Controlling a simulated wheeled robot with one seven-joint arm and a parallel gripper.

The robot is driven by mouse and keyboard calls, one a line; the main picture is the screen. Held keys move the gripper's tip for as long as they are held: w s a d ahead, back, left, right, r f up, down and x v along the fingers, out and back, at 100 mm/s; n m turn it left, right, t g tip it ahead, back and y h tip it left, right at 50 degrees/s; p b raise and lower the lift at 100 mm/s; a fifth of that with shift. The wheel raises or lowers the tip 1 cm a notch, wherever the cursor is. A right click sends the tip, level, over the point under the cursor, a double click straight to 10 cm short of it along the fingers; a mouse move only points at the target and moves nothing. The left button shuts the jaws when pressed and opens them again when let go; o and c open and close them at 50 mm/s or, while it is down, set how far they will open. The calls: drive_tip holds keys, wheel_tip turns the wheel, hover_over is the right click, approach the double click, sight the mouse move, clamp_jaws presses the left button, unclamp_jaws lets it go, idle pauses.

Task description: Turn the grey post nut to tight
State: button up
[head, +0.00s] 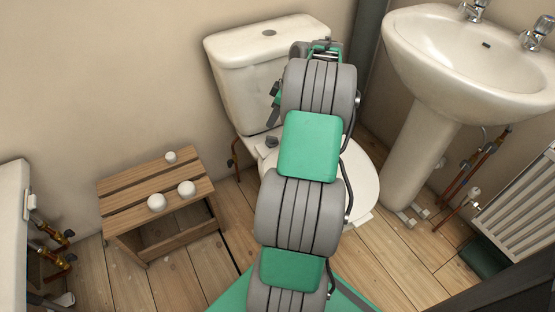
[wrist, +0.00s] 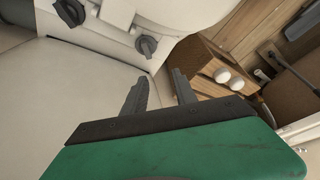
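Two dark grey knobbed nuts show on the white toilet in the wrist view. One nut (wrist: 147,45) is just beyond my fingertips, and the other nut (wrist: 70,11) is at the top left edge. I cannot tell which is the post nut, or how tight either is. In the head view a small grey nut (head: 271,141) shows on the toilet beside my arm. My gripper (wrist: 161,76) is open, with its two fingers apart and nothing between them. The nearer nut is ahead of the fingers and apart from them. In the head view my arm hides most of the gripper.
The toilet cistern (head: 262,55) and bowl (head: 362,185) are close around my arm. A wooden stool (head: 130,200) with white round items stands left. A basin (head: 470,60) on a pedestal and a radiator (head: 520,215) stand right. Floor is bare between stool and toilet.

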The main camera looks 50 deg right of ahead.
approach(276, 138)
drive_tip(key=f, duration=0.2)
drive_tip(key=b+x, duration=0.1)
drive_tip(key=x, duration=0.1)
drive_tip(key=b+x, duration=0.1)
drive_tip(key=x, duration=0.1)
drive_tip(key=b+x, duration=0.1)
drive_tip(key=x, duration=0.2)
drive_tip(key=shift+w+a+r+b, duration=0.15)
drive_tip(key=shift+w+b, duration=0.15)
drive_tip(key=shift+b, duration=0.1)
clamp_jaws()
